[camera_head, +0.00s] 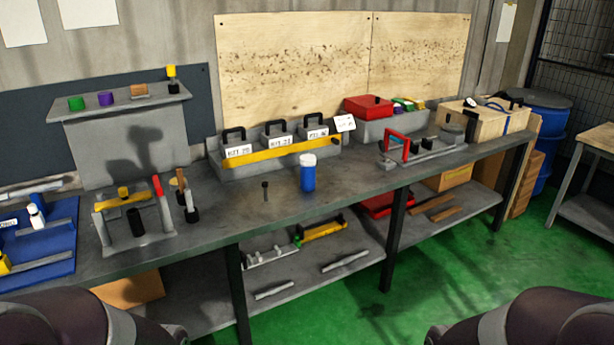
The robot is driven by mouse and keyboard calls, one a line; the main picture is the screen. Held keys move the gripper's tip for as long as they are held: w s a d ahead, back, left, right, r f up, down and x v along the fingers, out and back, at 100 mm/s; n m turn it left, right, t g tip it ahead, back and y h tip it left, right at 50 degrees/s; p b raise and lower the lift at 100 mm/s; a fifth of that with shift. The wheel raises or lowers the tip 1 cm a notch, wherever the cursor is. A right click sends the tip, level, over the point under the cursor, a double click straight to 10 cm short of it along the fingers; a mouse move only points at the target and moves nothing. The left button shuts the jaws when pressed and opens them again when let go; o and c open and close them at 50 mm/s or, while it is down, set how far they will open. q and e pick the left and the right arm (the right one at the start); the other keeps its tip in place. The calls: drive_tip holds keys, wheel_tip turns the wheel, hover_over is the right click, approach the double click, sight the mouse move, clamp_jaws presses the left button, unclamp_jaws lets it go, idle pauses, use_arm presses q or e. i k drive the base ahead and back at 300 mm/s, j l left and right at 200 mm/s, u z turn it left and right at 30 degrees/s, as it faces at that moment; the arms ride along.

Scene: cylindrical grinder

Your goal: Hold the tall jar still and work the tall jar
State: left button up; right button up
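The tall jar (308,178) is a blue cylinder with a white top. It stands upright on the grey workbench (345,192), near the middle of the front edge. Nothing touches it. Dark rounded parts of my own arms show at the bottom left and bottom right corners, far from the jar. Neither of my grippers is in view.
Behind is a grey tray (222,158) of labelled kits with a yellow bar (270,153). A grey fixture (137,222) stands left, and a red-handled fixture (396,147) right. Bench around the jar is clear.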

sight(307, 174)
drive_tip(key=u, duration=0.45)
drive_tip(key=i+l+u, duration=0.4)
drive_tip(key=u, duration=0.15)
drive_tip(key=i+l+u, duration=0.15)
drive_tip(key=l+u, duration=0.15)
drive_tip(key=i+l+u, duration=0.1)
drive_tip(key=l+u, duration=0.15)
drive_tip(key=l, duration=0.2)
drive_tip(key=i+l+u, duration=0.1)
drive_tip(key=l+u, duration=0.2)
drive_tip(key=i+l+u, duration=0.15)
drive_tip(key=l, duration=1.85)
drive_tip(key=i+l+u, duration=0.2)
drive_tip(key=l, duration=1.8)
drive_tip(key=k, duration=0.05)
